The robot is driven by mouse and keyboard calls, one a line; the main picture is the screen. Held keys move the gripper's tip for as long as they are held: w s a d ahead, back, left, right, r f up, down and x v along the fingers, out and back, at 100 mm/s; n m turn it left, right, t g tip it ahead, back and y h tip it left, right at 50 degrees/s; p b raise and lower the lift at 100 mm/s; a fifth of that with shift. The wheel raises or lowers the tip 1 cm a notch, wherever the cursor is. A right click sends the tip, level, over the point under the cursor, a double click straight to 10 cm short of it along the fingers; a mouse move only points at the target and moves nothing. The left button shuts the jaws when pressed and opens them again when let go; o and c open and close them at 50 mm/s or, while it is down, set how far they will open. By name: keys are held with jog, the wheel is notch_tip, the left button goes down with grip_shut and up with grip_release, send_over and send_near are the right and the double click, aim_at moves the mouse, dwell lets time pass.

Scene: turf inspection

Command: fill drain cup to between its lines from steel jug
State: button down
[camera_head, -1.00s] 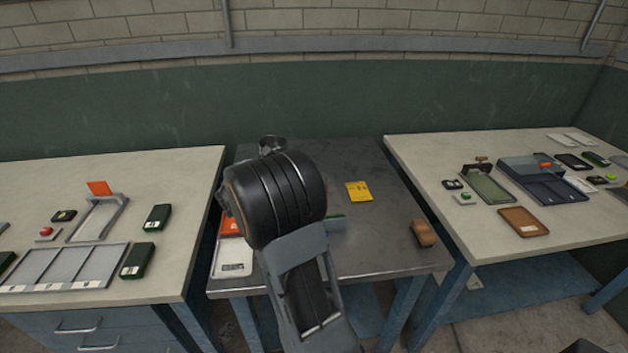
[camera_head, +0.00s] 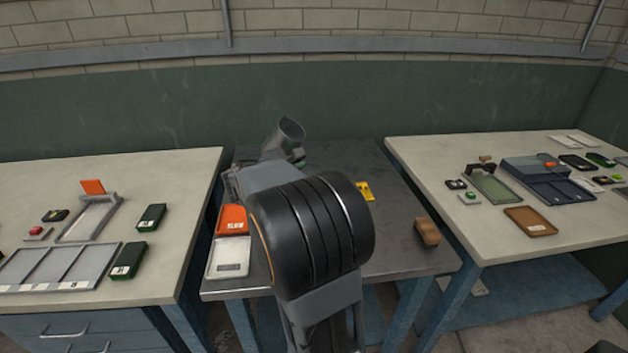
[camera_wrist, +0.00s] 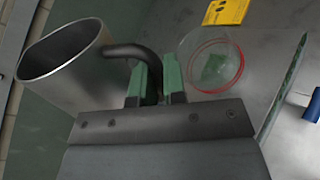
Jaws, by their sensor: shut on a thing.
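The steel jug (camera_head: 288,134) is above the back of the middle table in the head view, its mouth tipped to one side. It also shows at the left of the wrist view (camera_wrist: 62,60), its mouth open to me and no liquid visible in it. My gripper (camera_wrist: 158,82) is shut on the jug's curved handle with its green fingers. The clear drain cup (camera_wrist: 213,62) with red lines is right of the fingers in the wrist view, apart from the jug. A green patch shows through it; I cannot tell its level. My arm hides the cup in the head view.
A yellow card (camera_head: 366,191), a brown block (camera_head: 427,232), an orange-labelled item (camera_head: 232,220) and a pale scale-like tray (camera_head: 229,258) lie on the middle steel table (camera_head: 400,262). Side tables carry trays and small boxes. A blue object (camera_wrist: 313,104) is at the wrist view's right edge.

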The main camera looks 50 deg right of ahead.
jog(key=shift+r+m, duration=0.15)
jog(key=shift+m, duration=0.25)
jog(key=shift+m+y+b, duration=0.3)
jog(key=shift+m+b, duration=0.05)
jog(key=shift+m, duration=0.05)
jog(key=shift+w+f+m+t+b, duration=0.2)
jog(key=shift+f+m+t+b, duration=0.1)
jog(key=shift+t+b, duration=0.1)
jog(key=shift+w+a+f+m+b, duration=0.1)
jog(key=shift+w+f+m+b, duration=0.1)
jog(key=shift+m+b, duration=0.15)
jog(key=shift+s, duration=0.1)
jog(key=shift+w+a+r+m+t+y, duration=0.15)
jog(key=shift+w+m+t+y, duration=0.15)
jog(key=shift+w+m+t, duration=0.25)
dwell(1.5)
jog(key=shift+b, duration=0.45)
